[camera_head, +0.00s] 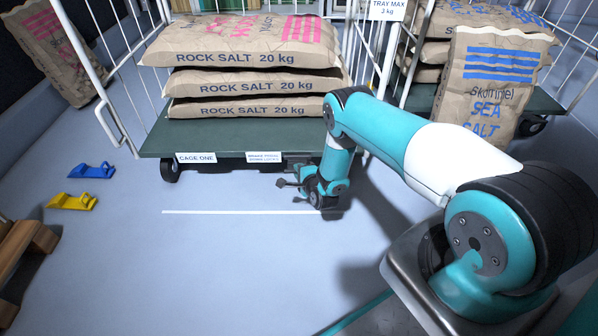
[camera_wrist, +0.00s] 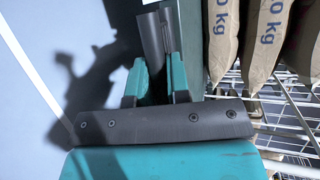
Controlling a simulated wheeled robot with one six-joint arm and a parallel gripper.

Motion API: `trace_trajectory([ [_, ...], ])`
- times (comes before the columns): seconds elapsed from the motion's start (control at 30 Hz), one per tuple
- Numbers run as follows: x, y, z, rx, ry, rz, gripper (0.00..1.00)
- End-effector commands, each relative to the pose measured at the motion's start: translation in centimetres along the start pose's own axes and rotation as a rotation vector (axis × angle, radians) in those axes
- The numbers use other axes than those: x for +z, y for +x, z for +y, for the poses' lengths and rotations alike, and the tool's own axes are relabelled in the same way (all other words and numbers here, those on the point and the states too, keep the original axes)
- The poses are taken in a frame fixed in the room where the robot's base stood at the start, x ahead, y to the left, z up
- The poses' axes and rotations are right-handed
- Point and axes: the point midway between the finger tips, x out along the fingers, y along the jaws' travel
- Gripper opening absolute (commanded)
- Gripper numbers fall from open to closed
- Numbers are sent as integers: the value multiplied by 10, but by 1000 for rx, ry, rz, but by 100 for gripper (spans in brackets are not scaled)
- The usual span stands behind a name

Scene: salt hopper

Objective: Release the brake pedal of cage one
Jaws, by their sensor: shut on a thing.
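Cage one (camera_head: 230,143) is a wire-sided trolley with a dark green deck, at the centre of the head view. A white "CAGE ONE" label (camera_head: 196,157) and a brake pedal label (camera_head: 265,156) are on its front edge. My gripper (camera_head: 284,183) is low by the floor, just below and right of the pedal label. In the wrist view its two dark fingertips (camera_wrist: 157,32) are close together beside the deck edge. It is shut on the brake pedal, which is mostly hidden by the jaws and dark against them. I cannot tell the pedal's tilt.
Three rock salt sacks (camera_head: 250,83) lie stacked on cage one. A second cage (camera_head: 545,101) with a sea salt sack (camera_head: 492,85) stands to the right. Blue (camera_head: 92,171) and yellow (camera_head: 73,202) wedges and a wooden pallet (camera_head: 22,255) are at left. The front floor is clear.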

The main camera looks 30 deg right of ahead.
Motion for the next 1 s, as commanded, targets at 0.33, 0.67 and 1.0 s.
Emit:
trace_trajectory([
  [0.33, -2, -1, -1, -3, -4, 5, 41],
  [0.67, 2, -4, -2, -1, -3, -1, 41],
  [1.0, 1, -44, -7, 3, 1, 2, 41],
])
